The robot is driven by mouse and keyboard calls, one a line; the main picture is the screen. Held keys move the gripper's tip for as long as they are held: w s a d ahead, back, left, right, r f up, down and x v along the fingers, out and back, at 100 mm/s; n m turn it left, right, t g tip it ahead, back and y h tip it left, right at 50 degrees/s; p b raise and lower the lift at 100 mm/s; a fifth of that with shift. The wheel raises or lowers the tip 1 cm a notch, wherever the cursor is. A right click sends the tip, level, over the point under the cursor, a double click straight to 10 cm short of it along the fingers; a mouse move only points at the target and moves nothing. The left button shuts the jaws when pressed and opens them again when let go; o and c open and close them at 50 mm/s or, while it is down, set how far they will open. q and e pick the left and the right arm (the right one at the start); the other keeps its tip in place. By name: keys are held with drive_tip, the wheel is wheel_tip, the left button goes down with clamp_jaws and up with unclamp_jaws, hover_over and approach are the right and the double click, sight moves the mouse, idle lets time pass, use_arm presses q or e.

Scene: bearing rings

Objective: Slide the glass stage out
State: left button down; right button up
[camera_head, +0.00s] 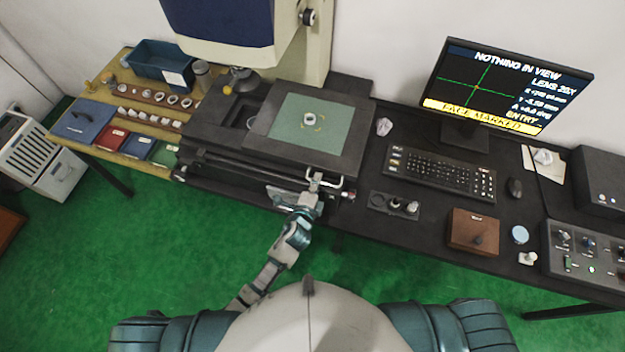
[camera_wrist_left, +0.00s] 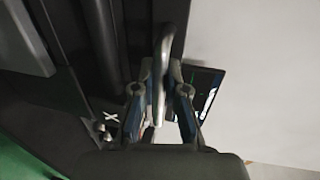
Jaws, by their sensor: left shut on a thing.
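The glass stage (camera_head: 290,138) is a greenish pane in a dark square frame, below the large cream and blue instrument head. A small light ring (camera_head: 310,119) sits on the pane. A pale bar handle (camera_head: 342,184) is at the front edge of the stage unit. My left gripper (camera_head: 315,183) reaches this handle from below. In the left wrist view my left gripper (camera_wrist_left: 160,98) has its fingers closed around the handle (camera_wrist_left: 163,50), which runs up between them. My right gripper is not in view.
A monitor (camera_head: 505,88) reading "NOTHING IN VIEW", a keyboard (camera_head: 442,172) and a wooden box (camera_head: 474,232) stand right of the stage. Left are a blue bin (camera_head: 160,62), a row of rings and coloured trays. Green floor lies open before the bench.

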use_arm(q)
drive_tip(key=shift+s+d+f, duration=0.15)
drive_tip(key=shift+s+f, duration=0.05)
drive_tip(key=shift+f, duration=0.1)
drive_tip(key=c, duration=1.2)
unclamp_jaws()
drive_tip(key=shift+w+d+r, duration=0.1)
drive_tip(key=shift+w+d, duration=0.05)
drive_tip(key=v, duration=1.2)
drive_tip(key=shift+d, duration=0.1)
